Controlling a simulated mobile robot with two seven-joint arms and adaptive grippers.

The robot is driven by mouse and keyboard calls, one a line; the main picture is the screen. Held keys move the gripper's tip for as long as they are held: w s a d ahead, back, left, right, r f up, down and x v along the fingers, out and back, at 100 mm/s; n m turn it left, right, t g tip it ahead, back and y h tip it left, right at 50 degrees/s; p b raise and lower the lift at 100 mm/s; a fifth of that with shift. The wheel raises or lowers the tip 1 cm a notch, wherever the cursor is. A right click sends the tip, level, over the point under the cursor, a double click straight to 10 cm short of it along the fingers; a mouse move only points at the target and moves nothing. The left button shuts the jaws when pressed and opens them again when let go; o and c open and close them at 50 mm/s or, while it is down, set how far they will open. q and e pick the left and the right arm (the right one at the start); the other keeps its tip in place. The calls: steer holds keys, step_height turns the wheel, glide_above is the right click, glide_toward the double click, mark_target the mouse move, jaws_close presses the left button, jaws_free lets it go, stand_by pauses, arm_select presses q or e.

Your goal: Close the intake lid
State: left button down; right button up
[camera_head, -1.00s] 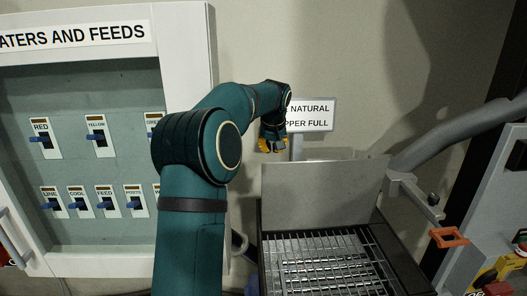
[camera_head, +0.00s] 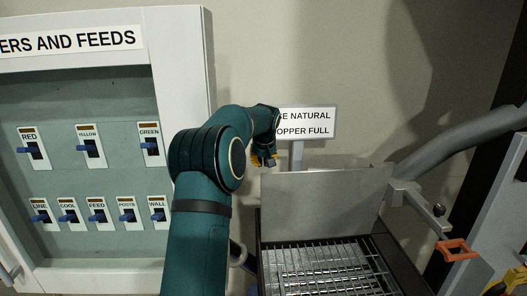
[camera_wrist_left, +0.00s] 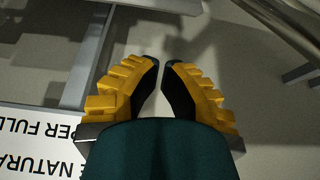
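The intake lid (camera_head: 322,202) is a flat grey plate. It stands upright at the back of the intake, a dark-edged box with a metal grid (camera_head: 325,268), so the intake is open. My left gripper (camera_head: 264,162) is beyond the lid's top left corner in the head view, left of the sign post, apart from the lid as far as I can see. In the left wrist view its yellow and black fingers (camera_wrist_left: 162,66) nearly meet at the tips, with nothing held between them. My right gripper is not in view.
A sign (camera_head: 305,122) on a post (camera_head: 297,155) stands close by the left gripper. A switch cabinet (camera_head: 90,160) is at left. A grey curved tube (camera_head: 460,138), a bracket (camera_head: 415,203) and an orange square frame (camera_head: 456,250) are at right.

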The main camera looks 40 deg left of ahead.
arm_select(q)
steer(key=s+d, duration=0.2)
steer(key=d, duration=0.1)
steer(key=shift+s+f, duration=0.15)
steer(key=shift+s, duration=0.1)
stand_by(0.4)
